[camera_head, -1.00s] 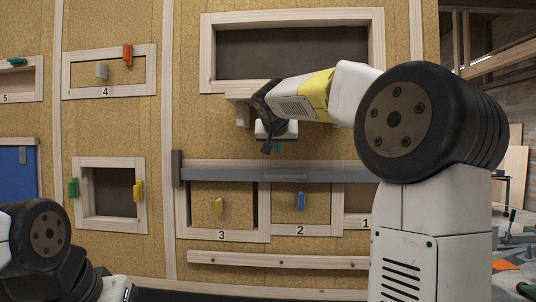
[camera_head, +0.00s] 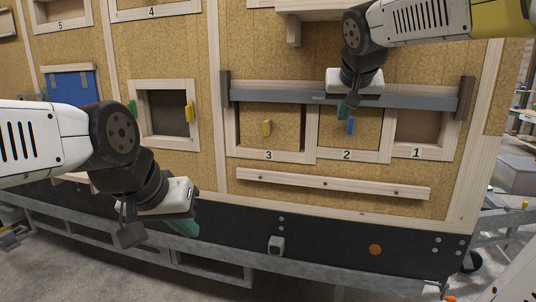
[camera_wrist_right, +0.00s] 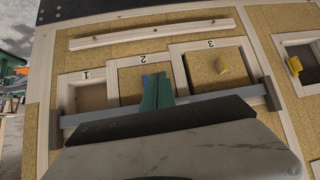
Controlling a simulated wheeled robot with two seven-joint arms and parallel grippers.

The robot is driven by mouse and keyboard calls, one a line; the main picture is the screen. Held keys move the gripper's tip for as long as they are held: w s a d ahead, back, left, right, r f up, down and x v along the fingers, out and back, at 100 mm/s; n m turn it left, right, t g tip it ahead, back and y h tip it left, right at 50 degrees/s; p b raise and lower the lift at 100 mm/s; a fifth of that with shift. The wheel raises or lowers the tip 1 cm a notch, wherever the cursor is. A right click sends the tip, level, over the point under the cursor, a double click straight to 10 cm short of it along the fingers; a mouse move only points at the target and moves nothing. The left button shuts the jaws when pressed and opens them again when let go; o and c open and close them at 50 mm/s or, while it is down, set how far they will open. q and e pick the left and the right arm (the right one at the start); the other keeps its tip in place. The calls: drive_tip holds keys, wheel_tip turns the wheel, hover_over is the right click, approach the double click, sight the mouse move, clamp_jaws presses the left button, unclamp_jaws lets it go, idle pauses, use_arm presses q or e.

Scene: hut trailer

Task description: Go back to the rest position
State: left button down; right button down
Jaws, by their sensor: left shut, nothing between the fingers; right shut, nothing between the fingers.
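My left gripper (camera_head: 183,226) hangs at the lower left in the head view, in front of the black lower panel, with green fingers shut and empty. My right gripper (camera_head: 343,110) points down in front of the grey sliding bar (camera_head: 290,96), above door 2 (camera_head: 338,140). Its green fingers also show in the right wrist view (camera_wrist_right: 157,92), closed together with nothing between them. They overlap the bar and the top of door 2 in the picture; I cannot tell whether they touch.
Door 3 (camera_head: 283,120) has a yellow knob (camera_head: 267,128), and door 2 a blue knob (camera_head: 351,126). Opening 1 (camera_head: 420,127) stands open. A wooden rail (camera_head: 330,187) runs below. A wooden ledge (camera_head: 310,6) sits near my right arm. A metal frame (camera_head: 330,275) runs along the bottom.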

drive_tip(key=s+a+f+n+g+y, duration=0.1)
drive_tip(key=s+a+f, duration=0.1)
drive_tip(key=s+f, duration=0.7)
drive_tip(key=s+a+f+n+g+y, duration=0.1)
drive_tip(key=s+a+f+g+y, duration=0.1)
drive_tip(key=s+f, duration=0.6)
drive_tip(key=s+a, duration=0.1)
drive_tip(key=s, duration=0.2)
drive_tip(key=shift+s+f+y, duration=0.25)
drive_tip(key=shift+f+y, duration=0.05)
drive_tip(key=shift+f, duration=0.05)
drive_tip(key=shift+a, duration=0.1)
